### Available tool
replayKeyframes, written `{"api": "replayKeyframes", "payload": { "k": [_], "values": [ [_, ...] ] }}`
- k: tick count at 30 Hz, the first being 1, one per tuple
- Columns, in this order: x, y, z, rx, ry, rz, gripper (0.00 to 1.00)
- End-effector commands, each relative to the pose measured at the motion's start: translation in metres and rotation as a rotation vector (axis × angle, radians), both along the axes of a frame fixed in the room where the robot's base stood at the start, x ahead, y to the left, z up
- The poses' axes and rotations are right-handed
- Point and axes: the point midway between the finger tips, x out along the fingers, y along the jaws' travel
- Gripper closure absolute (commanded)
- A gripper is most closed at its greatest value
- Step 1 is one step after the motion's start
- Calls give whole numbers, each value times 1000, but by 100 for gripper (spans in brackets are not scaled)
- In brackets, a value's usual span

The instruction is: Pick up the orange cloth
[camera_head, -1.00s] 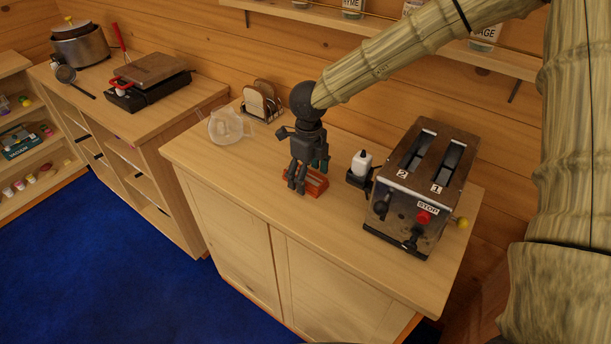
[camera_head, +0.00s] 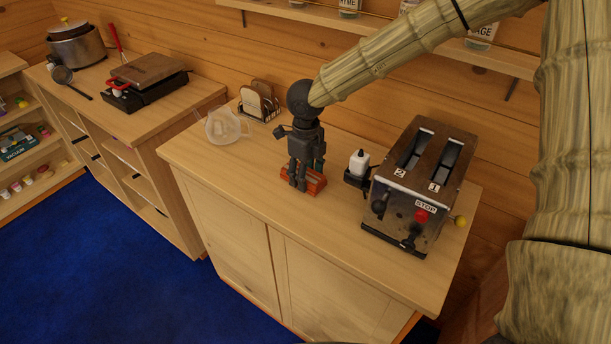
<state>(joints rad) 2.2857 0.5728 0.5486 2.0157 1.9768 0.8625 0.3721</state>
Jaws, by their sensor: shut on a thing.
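The orange cloth (camera_head: 316,183) is a small folded-looking orange piece on the wooden counter (camera_head: 240,172), left of the toaster. My gripper (camera_head: 300,184) points down over it, with its dark fingers shut on it. The fingers hide the cloth's middle; orange shows on both sides of them. The cloth is at counter height, and I cannot tell whether it is clear of the surface.
A clear jug (camera_head: 222,126) and a toast rack (camera_head: 258,101) stand at the left back. The counter's front left is clear.

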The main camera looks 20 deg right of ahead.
Motion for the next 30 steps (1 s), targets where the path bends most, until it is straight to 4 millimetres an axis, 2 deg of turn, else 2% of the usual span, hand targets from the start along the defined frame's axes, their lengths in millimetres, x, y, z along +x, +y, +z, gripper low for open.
{"api": "replayKeyframes", "payload": {
  "k": [7, 8, 14, 24, 30],
  "values": [
    [1, 0, 29, 2, -3, -2, 62],
    [-4, 1, 29, 1, -2, 0, 62],
    [-41, 9, 31, 1, 0, 2, 62],
    [-115, 24, 39, 1, -2, 2, 62],
    [-143, 30, 42, 1, -2, 2, 62]
  ]
}}
